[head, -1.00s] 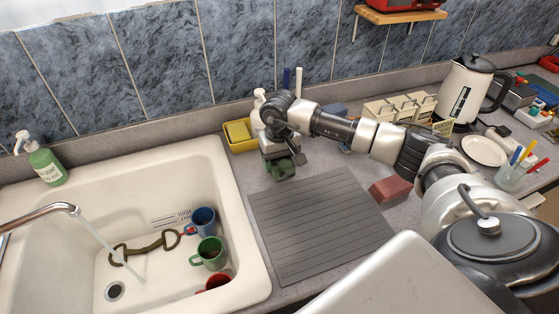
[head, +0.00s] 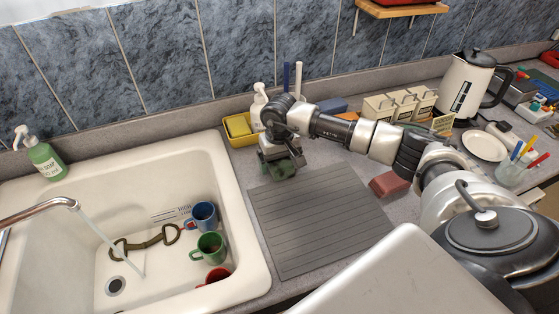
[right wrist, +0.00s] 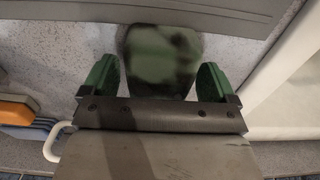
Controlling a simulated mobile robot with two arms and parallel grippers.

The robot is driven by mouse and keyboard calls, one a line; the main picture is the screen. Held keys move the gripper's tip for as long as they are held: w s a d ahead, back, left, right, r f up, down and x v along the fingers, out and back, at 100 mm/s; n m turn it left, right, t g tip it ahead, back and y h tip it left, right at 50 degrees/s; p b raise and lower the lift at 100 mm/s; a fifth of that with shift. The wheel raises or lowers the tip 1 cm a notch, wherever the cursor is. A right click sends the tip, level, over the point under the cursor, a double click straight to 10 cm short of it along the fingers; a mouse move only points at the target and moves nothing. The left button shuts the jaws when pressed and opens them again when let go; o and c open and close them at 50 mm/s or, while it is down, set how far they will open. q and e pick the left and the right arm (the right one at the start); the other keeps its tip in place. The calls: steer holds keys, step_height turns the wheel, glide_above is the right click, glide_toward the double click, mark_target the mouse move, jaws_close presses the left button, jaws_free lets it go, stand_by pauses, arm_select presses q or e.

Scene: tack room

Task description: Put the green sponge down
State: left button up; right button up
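The green sponge (right wrist: 160,55) sits between the two green fingers of my right gripper (right wrist: 158,78) in the right wrist view. In the head view, my right gripper (head: 281,167) is low at the back left corner of the grey ribbed mat (head: 320,225), right of the sink. The sponge is hard to tell from the green fingers there. I cannot tell whether it touches the counter. My left gripper is not in view.
The sink (head: 95,190) holds a blue mug (head: 204,215), a green mug (head: 209,246) and a red mug (head: 216,275). A yellow tub (head: 240,138) and a white pump bottle (head: 257,108) stand behind the gripper. A reddish block (head: 388,184) lies right of the mat. The mat is bare.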

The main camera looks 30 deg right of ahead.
steer(key=shift+r+p, duration=0.45)
steer(key=shift+p, duration=0.1)
steer(key=shift+w+r+b, duration=0.1)
steer(key=shift+r+b, duration=0.25)
steer(key=shift+b, duration=0.05)
step_height(320, 180, up, 11)
steer(key=b, duration=0.3)
